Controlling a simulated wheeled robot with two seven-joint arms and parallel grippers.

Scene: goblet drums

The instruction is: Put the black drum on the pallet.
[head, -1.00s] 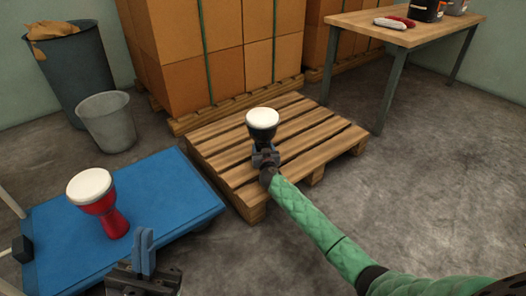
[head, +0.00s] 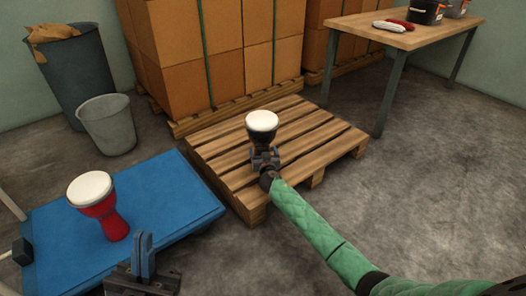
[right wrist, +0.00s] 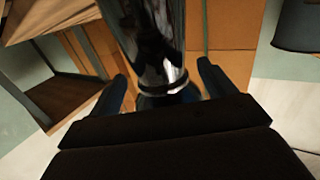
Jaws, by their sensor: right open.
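The black drum (head: 262,132) with a white head stands upright at the pallet's near-middle part in the head view. The wooden pallet (head: 320,135) lies on the floor. My right gripper (head: 265,160) is at the drum's near side, low on its body. In the right wrist view the dark, shiny drum (right wrist: 155,40) rises between the two fingers (right wrist: 160,85), which are spread apart with space at either side. The drum's foot is hidden behind the gripper. My left gripper (head: 143,258) is at the bottom of the head view, over the blue platform's near edge; its fingers appear close together.
A red drum (head: 105,208) stands on the blue platform (head: 165,190) at left. Stacked boxes (head: 220,50) stand behind the pallet. A grey bucket (head: 107,125) and a dark bin (head: 75,70) are at back left. A wooden table (head: 400,32) stands at back right.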

